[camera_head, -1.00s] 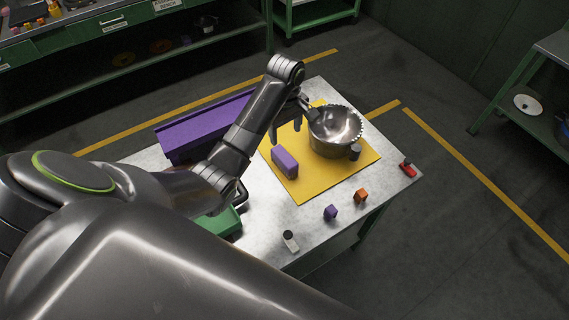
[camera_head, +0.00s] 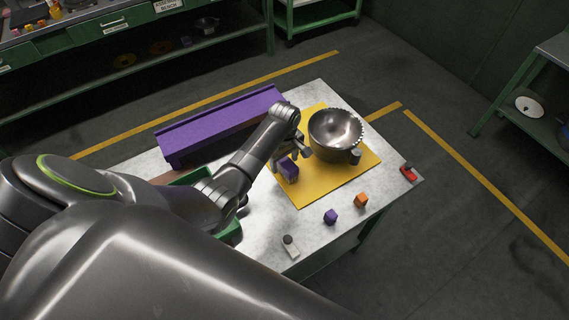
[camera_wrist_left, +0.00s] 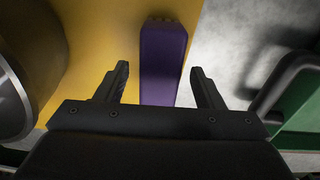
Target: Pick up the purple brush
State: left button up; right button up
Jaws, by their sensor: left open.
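The purple brush (camera_head: 291,172) looks like an oblong purple block. It lies on the yellow mat (camera_head: 322,190), partly hidden by my gripper in the head view. In the left wrist view the brush (camera_wrist_left: 163,55) runs away from the camera between the two fingers' lines, with a visible gap on each side. My left gripper (camera_head: 290,156) is open and empty, over the brush; its fingers (camera_wrist_left: 158,75) also show in the wrist view. I cannot tell how high the fingertips are above the mat. My right gripper is not in view.
A metal pot (camera_head: 335,135) stands on the mat close right of the gripper. A long purple box (camera_head: 200,135) and a green tray (camera_head: 232,232) lie to the left. A purple cube (camera_head: 330,217), an orange cube (camera_head: 361,200) and a red item (camera_head: 408,172) sit near the table's front-right edge.

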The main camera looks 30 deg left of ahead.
aim_at(284, 160)
pick_arm(q)
jog(key=shift+f, duration=0.9)
jog(key=c, duration=1.1)
jog(key=shift+r, duration=0.15)
notch_tip(284, 160, up, 10)
jog(key=shift+f+b, duration=0.1)
jog(key=shift+b, duration=0.35)
jog(key=o, duration=0.4)
jog(key=c, duration=0.5)
